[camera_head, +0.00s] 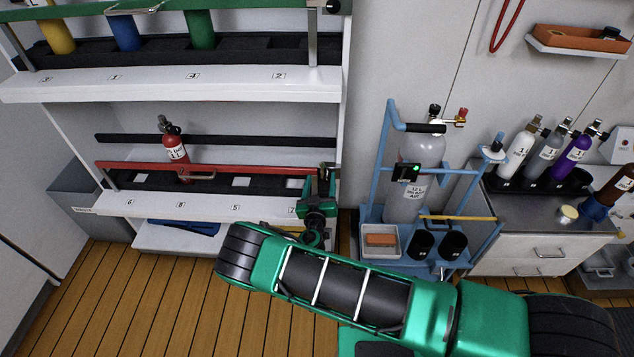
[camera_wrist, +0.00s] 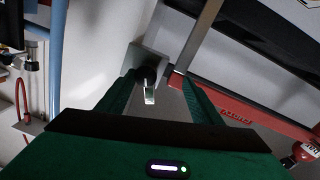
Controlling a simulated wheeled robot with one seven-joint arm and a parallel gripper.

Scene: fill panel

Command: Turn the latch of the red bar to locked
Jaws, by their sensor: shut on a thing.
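The red bar (camera_head: 235,167) runs across the front of the lower shelf and shows at the right of the wrist view (camera_wrist: 275,122). Its latch (camera_wrist: 149,92), a small metal piece on a grey block, sits at the bar's right end, by an upright metal post. My gripper (camera_head: 326,177) is at that end of the bar. In the wrist view its two green fingers (camera_wrist: 158,84) stand on either side of the latch and are shut on it. My gripper hides most of the latch in the head view, and its exact turn is hard to tell.
A red cylinder (camera_head: 176,153) stands behind the bar, left of my gripper. The upper shelf (camera_head: 180,84) hangs above, holding yellow, blue and green cylinders. A blue trolley (camera_head: 372,190) with a grey cylinder (camera_head: 409,200) stands close on the right.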

